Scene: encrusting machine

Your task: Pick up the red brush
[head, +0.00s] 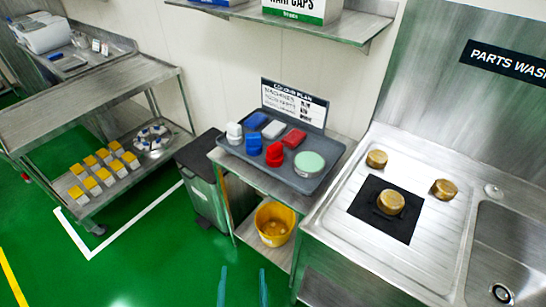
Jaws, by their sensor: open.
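The grey tray (232,150) on the small steel table holds two red things. One is a red upright, rounded piece (274,155) near its front edge. The other is a red flat block (294,137) behind it and to the right. I cannot tell from this view which is the red brush; no bristles show clearly. Two thin blue-green fingertips, seemingly my gripper (242,282), show apart at the bottom edge, with only green floor between them. They are well below and in front of the tray, touching nothing. The rest of the gripper is out of frame.
The tray also holds white (234,134) and blue (253,145) upright pieces, flat blocks and a pale green disc (309,162). A sign (293,103) stands behind it. A yellow bucket (274,224) sits below. A steel sink (440,255) is right, a dark bin (200,175) left.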

